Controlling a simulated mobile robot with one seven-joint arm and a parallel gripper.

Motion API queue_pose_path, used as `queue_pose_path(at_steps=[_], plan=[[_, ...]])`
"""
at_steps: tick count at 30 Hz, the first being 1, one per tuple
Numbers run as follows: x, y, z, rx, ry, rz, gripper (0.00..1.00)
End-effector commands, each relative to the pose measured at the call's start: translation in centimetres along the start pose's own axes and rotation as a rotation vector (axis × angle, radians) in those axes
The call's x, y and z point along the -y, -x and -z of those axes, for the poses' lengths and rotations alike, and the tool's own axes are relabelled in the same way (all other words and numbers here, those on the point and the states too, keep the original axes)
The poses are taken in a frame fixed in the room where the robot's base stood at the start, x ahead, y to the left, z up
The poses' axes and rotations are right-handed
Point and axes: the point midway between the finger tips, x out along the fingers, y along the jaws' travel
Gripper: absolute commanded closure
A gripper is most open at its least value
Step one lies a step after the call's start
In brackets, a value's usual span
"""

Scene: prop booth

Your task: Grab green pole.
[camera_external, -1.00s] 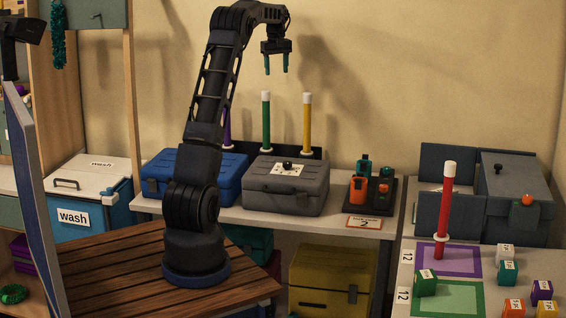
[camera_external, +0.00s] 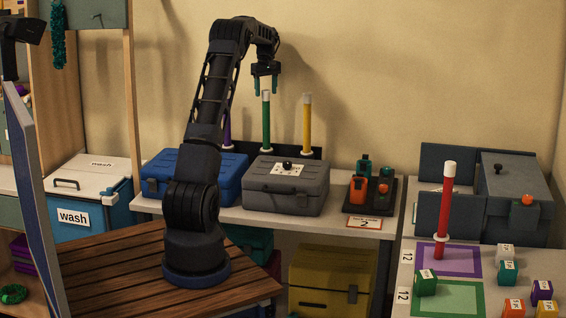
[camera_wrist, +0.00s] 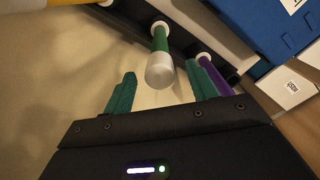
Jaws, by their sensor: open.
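The green pole (camera_external: 266,124) stands upright in a black rack behind the grey toolbox, its white tip on top. My gripper (camera_external: 265,92) is open with its teal fingers pointing down at the top of the pole. In the wrist view the green pole (camera_wrist: 160,42) shows with its white tip toward the camera, beyond and between the two fingers of my gripper (camera_wrist: 162,92). I cannot tell from these views whether the fingertips are level with the white tip. Nothing is held.
A purple pole (camera_external: 227,128) and a yellow pole (camera_external: 307,122) stand on either side in the same rack (camera_external: 287,149). The blue toolbox (camera_external: 168,176) and grey toolbox (camera_external: 285,195) sit in front. A red pole (camera_external: 445,212) stands on the right table.

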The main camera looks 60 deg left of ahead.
Motion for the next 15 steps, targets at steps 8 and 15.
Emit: queue_pose_path(at_steps=[8,15], plan=[[0.0,-3.5,0.0,0.001,0.001,0.001,0.42],[0.0,-4.8,0.0,-0.001,0.001,0.0,0.42]])
